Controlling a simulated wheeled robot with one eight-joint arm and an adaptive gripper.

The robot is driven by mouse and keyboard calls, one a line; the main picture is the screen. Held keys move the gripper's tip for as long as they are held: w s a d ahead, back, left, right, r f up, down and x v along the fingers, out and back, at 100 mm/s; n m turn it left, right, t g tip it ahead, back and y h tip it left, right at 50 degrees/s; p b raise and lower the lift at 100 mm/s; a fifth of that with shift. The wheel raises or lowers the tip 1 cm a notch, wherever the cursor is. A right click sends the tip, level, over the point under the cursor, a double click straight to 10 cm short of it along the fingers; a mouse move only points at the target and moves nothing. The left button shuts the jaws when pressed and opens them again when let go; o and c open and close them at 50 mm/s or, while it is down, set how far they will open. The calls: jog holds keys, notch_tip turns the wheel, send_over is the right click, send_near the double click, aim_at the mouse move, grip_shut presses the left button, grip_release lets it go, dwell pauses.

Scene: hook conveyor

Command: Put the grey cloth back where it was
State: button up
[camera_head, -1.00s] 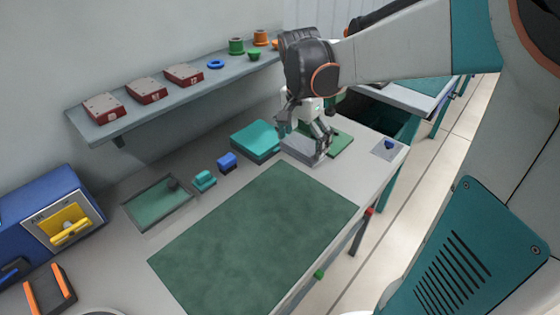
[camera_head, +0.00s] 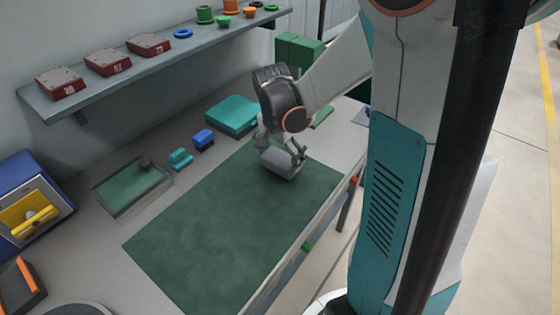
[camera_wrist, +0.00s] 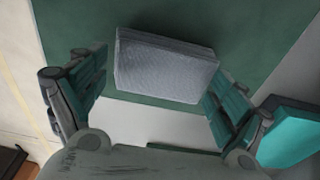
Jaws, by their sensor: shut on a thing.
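The grey cloth (camera_head: 281,165) is a folded, flat block. My gripper (camera_head: 282,150) is shut on it and holds it over the far end of the dark green mat (camera_head: 225,225), near the mat's far right corner. In the wrist view the cloth (camera_wrist: 168,68) lies between the two fingers of my gripper (camera_wrist: 156,78), with the green mat (camera_wrist: 235,30) behind it. The right finger meets its edge; contact at the left finger is unclear. I cannot tell whether its underside touches the mat.
A teal folded stack (camera_head: 233,115), a blue block (camera_head: 203,138) and a small teal piece (camera_head: 180,159) stand beyond the mat. A shallow tray (camera_head: 132,187) lies left. The wall shelf (camera_head: 120,85) holds red boxes and coloured parts. Most of the mat is clear.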

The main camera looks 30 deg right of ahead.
aim_at(277, 161)
jog(key=shift+f, duration=0.9)
jog(key=shift+r, duration=0.1)
jog(key=o, duration=0.9)
jog(key=r+p, duration=0.1)
jog(key=r, duration=0.3)
jog(key=a+r+p, duration=0.1)
jog(key=r, duration=0.3)
jog(key=r+p, duration=0.2)
jog(key=r, duration=0.2)
jog(key=shift+s+a, duration=0.15)
jog(key=shift+s, duration=0.05)
